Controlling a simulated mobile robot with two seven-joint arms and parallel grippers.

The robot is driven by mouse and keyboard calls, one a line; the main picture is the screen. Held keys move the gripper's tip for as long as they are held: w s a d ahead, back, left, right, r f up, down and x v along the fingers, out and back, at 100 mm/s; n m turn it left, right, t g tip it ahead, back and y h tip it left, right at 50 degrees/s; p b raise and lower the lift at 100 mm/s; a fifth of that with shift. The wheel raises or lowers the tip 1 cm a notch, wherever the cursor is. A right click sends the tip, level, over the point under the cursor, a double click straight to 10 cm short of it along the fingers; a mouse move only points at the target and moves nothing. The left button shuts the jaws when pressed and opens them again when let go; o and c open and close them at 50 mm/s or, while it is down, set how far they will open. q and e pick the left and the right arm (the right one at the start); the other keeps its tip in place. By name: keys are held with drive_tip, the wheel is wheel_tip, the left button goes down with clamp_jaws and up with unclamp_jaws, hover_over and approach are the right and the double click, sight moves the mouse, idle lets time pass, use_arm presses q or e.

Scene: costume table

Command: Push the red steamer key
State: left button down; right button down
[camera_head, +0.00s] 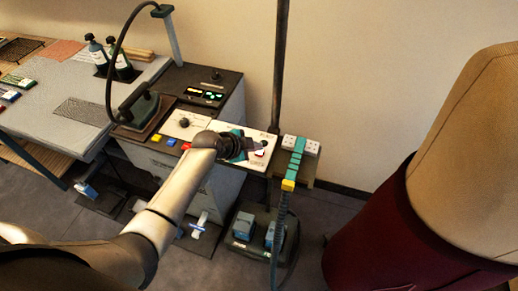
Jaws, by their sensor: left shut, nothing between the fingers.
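A row of small keys sits along the front edge of the control panel (184,124): a yellow key (156,138), a blue key (171,142) and a red key (186,146). The red key is close to my left wrist, and I cannot tell whether part of it is covered. My left gripper (256,145) is shut and empty, over the white panel (258,163) to the right of these keys. A small reddish spot shows by its fingertips, too small to name. My left arm hides part of the panel. My right gripper is out of view.
An iron (139,107) stands left of the panel, with a dark hose arching above it. A dark pole (280,70) rises behind my gripper. A teal strip (296,160) with a yellow end lies to the right. A maroon and tan dress form (440,190) fills the right side.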

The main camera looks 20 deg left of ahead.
sight(256, 154)
use_arm(q)
drive_tip(key=shift+r, duration=0.2)
wheel_tip(256, 154, up, 6)
drive_tip(key=p, duration=0.5)
drive_tip(key=shift+p, duration=0.3)
idle(1.2)
